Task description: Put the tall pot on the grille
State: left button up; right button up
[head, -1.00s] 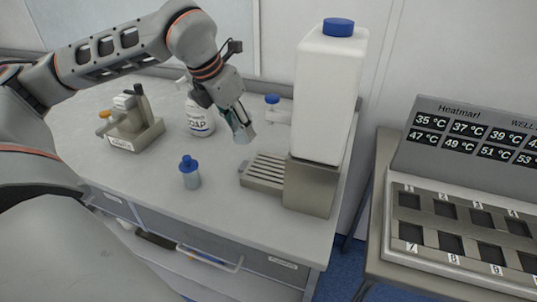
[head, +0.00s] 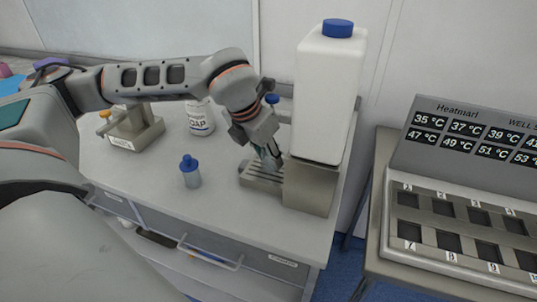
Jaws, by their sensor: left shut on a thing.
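The grille (head: 258,181) is the slatted metal tray at the foot of the large white dispenser with a blue cap. My left gripper (head: 265,151) reaches in from the upper left and is over the grille. It is shut on a small pale pot (head: 271,163), which I take to be the tall pot; the gripper covers most of it. The pot looks slightly tilted and is close above or on the grille; I cannot tell whether it touches. My right gripper is not in view.
The white dispenser (head: 328,95) stands on a metal base right of the grille. A small blue-capped bottle (head: 190,173) stands to the left. A soap bottle (head: 201,119) is behind. A heating block (head: 465,215) is on the right table. The front counter is clear.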

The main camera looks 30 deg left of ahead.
pick_arm(q)
jog(key=shift+f, duration=0.15)
jog(key=o, duration=1.1)
jog(key=shift+r, duration=0.45)
jog(key=v, duration=1.1)
jog(key=shift+s+r, duration=0.2)
jog(key=shift+s, duration=0.05)
